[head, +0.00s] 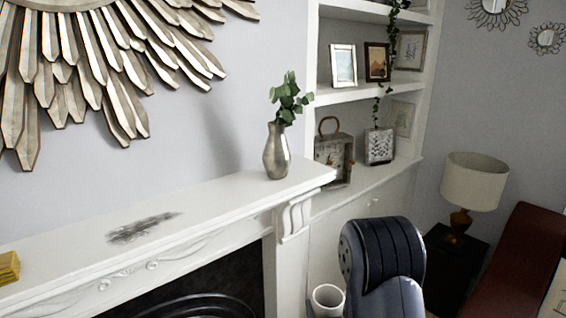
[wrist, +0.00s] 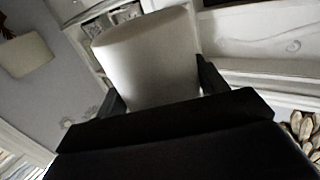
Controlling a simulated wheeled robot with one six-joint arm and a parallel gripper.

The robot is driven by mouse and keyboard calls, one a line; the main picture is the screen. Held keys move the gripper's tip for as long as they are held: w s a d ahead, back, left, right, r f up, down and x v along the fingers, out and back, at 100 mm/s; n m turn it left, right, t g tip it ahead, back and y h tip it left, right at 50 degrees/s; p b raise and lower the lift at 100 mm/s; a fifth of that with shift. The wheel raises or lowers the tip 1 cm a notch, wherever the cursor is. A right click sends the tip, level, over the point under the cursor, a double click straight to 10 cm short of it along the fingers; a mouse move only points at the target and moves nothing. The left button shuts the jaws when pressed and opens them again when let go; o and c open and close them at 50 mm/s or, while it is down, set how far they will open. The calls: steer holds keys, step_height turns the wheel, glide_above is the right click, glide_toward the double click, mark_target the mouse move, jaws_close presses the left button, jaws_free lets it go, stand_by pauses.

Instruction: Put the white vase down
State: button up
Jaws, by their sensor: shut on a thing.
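The white vase (wrist: 150,62) fills the upper middle of the wrist view, between the two dark fingers of my gripper (wrist: 160,90). My gripper is shut on it. My gripper's fingers cannot be made out in the head view. What is beneath the vase is hidden.
A white mantel (head: 215,207) carries a silver vase with leaves (head: 277,155), a grey patterned piece (head: 143,228) and a yellow object (head: 9,267). Bare mantel lies between them. Shelves (head: 350,97) hold frames and a clock. A lamp (head: 474,182) stands on a dark table at right.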

steer(key=w+d+f+m+h, duration=0.1)
steer(key=d+f, duration=0.3)
steer(key=f, duration=0.1)
steer(key=shift+d+f+h, duration=0.2)
steer(key=shift+h, duration=0.2)
